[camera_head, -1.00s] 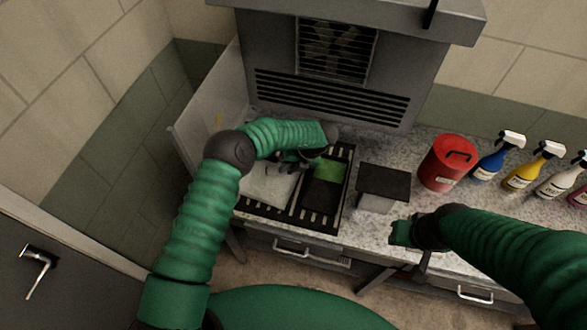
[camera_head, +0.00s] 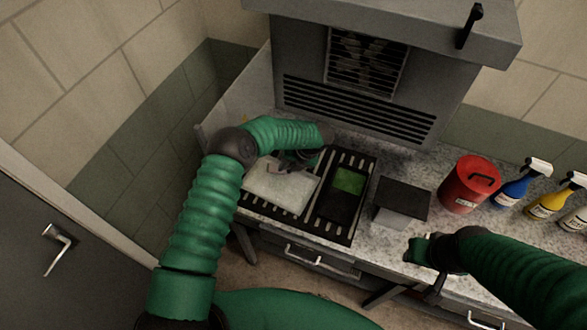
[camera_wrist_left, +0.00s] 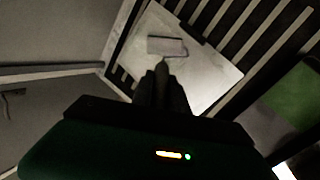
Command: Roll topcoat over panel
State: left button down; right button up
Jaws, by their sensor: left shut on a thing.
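The pale panel (camera_head: 273,196) lies flat on the slatted black rack at the left of the counter. The black tray (camera_head: 336,211) beside it on the right holds green paint (camera_head: 348,180). My left gripper (camera_head: 298,160) is over the far part of the panel, shut on the paint roller (camera_wrist_left: 168,46). In the left wrist view the roller's head is over the panel (camera_wrist_left: 205,82), and the gripper (camera_wrist_left: 161,85) holds its handle. I cannot tell whether the roller touches the panel. My right gripper (camera_head: 418,249) is near the counter's front edge; its jaws are unclear.
A dark-topped box (camera_head: 402,199) stands right of the tray. A red can (camera_head: 468,186) and spray bottles (camera_head: 516,188) stand further right. A grey vented unit (camera_head: 355,75) rises behind the rack, and a pale upright sheet (camera_head: 237,105) stands at its left.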

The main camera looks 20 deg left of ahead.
pick_arm(q)
jog(key=shift+w+a, duration=0.25)
jog(key=shift+a, duration=1.1)
jog(key=shift+w+a, duration=0.2)
jog(key=shift+a, duration=1.1)
jog(key=shift+w+a, duration=0.25)
jog(key=shift+a, duration=1.1)
notch_tip(320, 180, up, 6)
jog(key=p, duration=0.4)
